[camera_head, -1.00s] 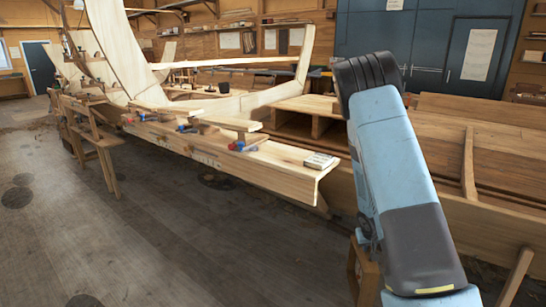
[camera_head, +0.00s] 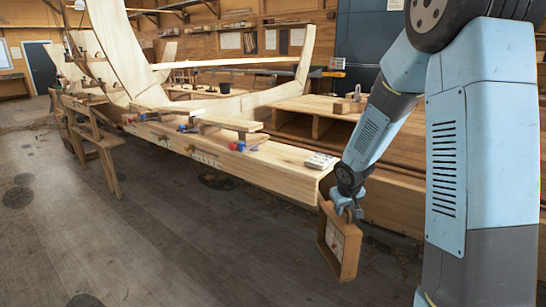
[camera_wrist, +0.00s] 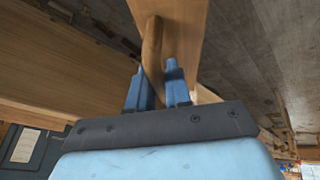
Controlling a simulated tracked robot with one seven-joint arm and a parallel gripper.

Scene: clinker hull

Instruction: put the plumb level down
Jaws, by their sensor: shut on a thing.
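The plumb level is a wooden frame (camera_head: 327,236) with a pale inner face. It hangs tilted below my gripper (camera_head: 347,208) in the head view, in the air beside the near end of the long plank. My gripper points down and is shut on its upper part. In the wrist view, the two blue fingers of my gripper (camera_wrist: 158,85) close around a rounded wooden handle (camera_wrist: 152,45), with the flat wooden body of the level (camera_wrist: 180,20) beyond it. The underside of the level is hidden, and no surface touches it visibly.
A long plank (camera_head: 235,155) carries clamps with red and blue parts (camera_head: 245,145) and a small pale booklet (camera_head: 320,161) at its near end. A wooden block with a handle (camera_head: 350,103) stands on the bench behind. The floor (camera_head: 180,250) at left is open.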

